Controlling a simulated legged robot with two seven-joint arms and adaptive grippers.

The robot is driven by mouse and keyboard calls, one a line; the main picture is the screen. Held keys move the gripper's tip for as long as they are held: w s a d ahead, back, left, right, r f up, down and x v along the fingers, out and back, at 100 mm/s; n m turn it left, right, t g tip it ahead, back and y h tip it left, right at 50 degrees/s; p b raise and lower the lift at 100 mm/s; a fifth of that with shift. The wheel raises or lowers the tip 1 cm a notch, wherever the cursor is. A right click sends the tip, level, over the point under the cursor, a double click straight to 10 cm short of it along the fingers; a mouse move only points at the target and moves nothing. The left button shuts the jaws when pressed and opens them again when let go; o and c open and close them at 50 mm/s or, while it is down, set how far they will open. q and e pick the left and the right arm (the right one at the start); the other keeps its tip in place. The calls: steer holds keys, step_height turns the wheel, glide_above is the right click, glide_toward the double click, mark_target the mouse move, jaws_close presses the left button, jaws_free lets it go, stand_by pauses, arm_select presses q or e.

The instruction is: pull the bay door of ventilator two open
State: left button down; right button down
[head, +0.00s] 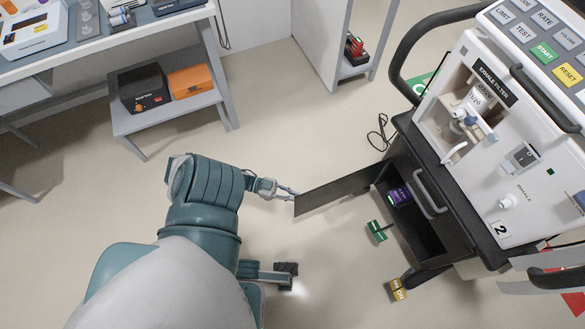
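A purple battery-like block (399,196) shows inside the bay. My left arm comes up from the lower left. Its gripper (287,192) is at the free end of the door, with its fingers converging at the door's edge. They look shut on it, though the very tips are partly hidden.
A green block (377,231) and a yellow block (398,290) lie on the floor by the bay. A dark cable (380,133) lies behind the door. A workbench with a low shelf (172,121) stands upper left. The floor between is clear.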

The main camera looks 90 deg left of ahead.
arm_select(q)
steer(key=shift+w+a+r, duration=0.1)
steer(key=shift+w, duration=0.1)
steer(key=c, duration=1.2)
jaws_free()
steer(key=shift+c, duration=0.2)
steer(key=shift+s, duration=0.1)
steer(key=shift+s, duration=0.1)
steer(key=v, duration=1.1)
steer(key=shift+s, duration=0.35)
steer(key=shift+a, duration=0.2)
